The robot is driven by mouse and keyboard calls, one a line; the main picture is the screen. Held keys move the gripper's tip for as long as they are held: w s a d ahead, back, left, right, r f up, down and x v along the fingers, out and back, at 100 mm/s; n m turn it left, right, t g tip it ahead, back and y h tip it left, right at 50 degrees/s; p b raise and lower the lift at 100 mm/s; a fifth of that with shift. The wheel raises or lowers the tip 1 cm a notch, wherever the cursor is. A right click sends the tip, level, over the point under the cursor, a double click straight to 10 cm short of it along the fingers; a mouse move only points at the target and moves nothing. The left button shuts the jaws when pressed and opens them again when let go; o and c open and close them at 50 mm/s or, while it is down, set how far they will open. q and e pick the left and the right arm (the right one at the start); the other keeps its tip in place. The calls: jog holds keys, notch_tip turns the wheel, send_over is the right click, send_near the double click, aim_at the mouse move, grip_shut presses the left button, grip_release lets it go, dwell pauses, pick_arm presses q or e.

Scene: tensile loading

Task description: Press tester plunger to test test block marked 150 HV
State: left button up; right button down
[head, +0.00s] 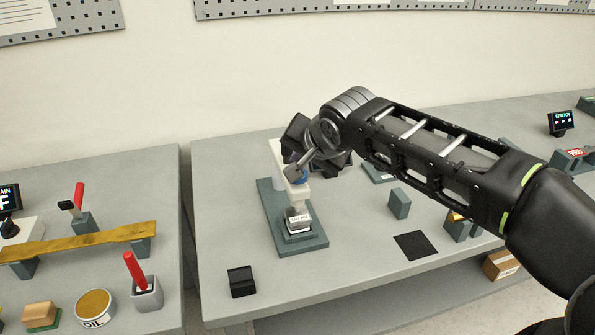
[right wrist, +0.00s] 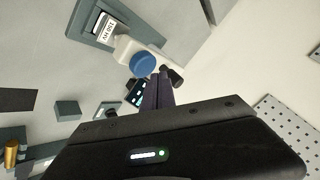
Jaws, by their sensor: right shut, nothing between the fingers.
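The tester (head: 281,168) is a pale stand on a dark green-grey base. Its blue plunger cap (head: 301,177) is partly hidden by my right gripper (head: 293,172); the whole round cap shows in the right wrist view (right wrist: 143,64). The test block (head: 298,219) sits on the tester's base below the head, and its label reads 150 HV in the right wrist view (right wrist: 104,27). My right gripper is shut and empty, its fingertips close to the cap; I cannot tell whether they touch it. My left gripper is not in view.
A small black block (head: 242,281) stands front left of the tester. A grey-green block (head: 399,203) and a flat black mat (head: 416,245) lie to its right. The left table (head: 165,240) holds an oil tin and red-handled tools, across a gap.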

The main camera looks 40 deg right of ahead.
dwell(0.8)
jog(key=shift+f+b, duration=0.45)
jog(key=shift+b, duration=0.25)
jog(key=shift+f+b, duration=0.75)
dwell(0.6)
jog(key=shift+s+f+b, duration=0.15)
jog(key=shift+f+b, duration=0.2)
jog(key=shift+f, duration=0.2)
dwell(0.5)
jog(key=shift+r+p, duration=0.6)
jog(key=shift+r, duration=0.8)
